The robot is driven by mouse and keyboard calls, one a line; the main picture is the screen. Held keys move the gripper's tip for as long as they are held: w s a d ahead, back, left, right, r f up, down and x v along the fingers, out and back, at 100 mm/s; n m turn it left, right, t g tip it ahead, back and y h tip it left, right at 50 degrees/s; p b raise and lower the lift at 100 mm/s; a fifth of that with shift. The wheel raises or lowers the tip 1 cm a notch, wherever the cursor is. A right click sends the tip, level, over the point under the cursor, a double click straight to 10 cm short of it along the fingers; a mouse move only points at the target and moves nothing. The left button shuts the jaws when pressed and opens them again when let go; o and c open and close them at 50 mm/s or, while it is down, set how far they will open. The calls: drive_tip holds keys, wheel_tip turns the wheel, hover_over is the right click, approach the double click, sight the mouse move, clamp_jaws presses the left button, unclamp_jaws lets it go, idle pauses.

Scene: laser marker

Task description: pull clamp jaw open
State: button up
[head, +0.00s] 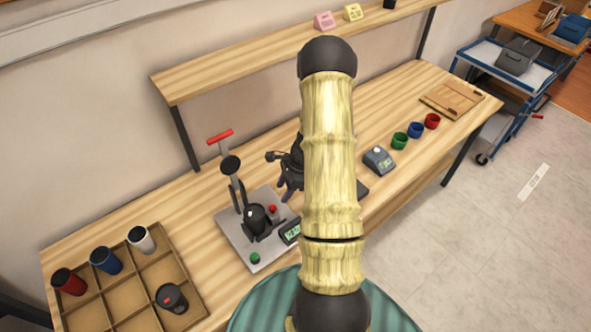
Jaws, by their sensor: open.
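A grey-plated device (232,243) stands on the wooden workbench. It has an upright arm with a red handle (220,136) at its top and a black part (256,217) low in its middle. I cannot tell for sure which piece is the clamp jaw. A red button (272,209), a green button (255,258) and a small display (291,233) are on the plate. My gripper (281,180) is open, behind and right of the device near the plate's back edge. My arm partly hides it, and contact with the device cannot be told.
A divided wooden tray (100,311) with several cups is at the front left. A small scale (379,159), green, blue and red rings (415,130) and a wooden board (452,99) lie to the right. A shelf (240,72) overhangs the bench's back.

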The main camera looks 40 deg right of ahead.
drive_tip(key=b+v, duration=0.1)
drive_tip(key=v, duration=0.8)
drive_tip(key=shift+r, duration=0.3)
drive_tip(key=shift+d, duration=0.1)
drive_tip(key=s+a+r+n+h, duration=0.1)
drive_tip(key=s+a+r+n, duration=0.2)
drive_tip(key=a+n, duration=0.4)
drive_tip(key=s+a+r+n+h, duration=0.1)
drive_tip(key=s+a+r+n, duration=0.2)
drive_tip(key=a+n, duration=0.4)
drive_tip(key=s+a+r+n+t+h, duration=0.1)
drive_tip(key=s+a+r+n+h, duration=0.1)
drive_tip(key=a+r+n, duration=0.3)
drive_tip(key=s+a+n, duration=0.1)
drive_tip(key=a+n, duration=0.1)
drive_tip(key=n, duration=0.1)
drive_tip(key=shift+s, duration=0.4)
drive_tip(key=shift+a+r, duration=0.1)
drive_tip(key=shift+w, duration=0.1)
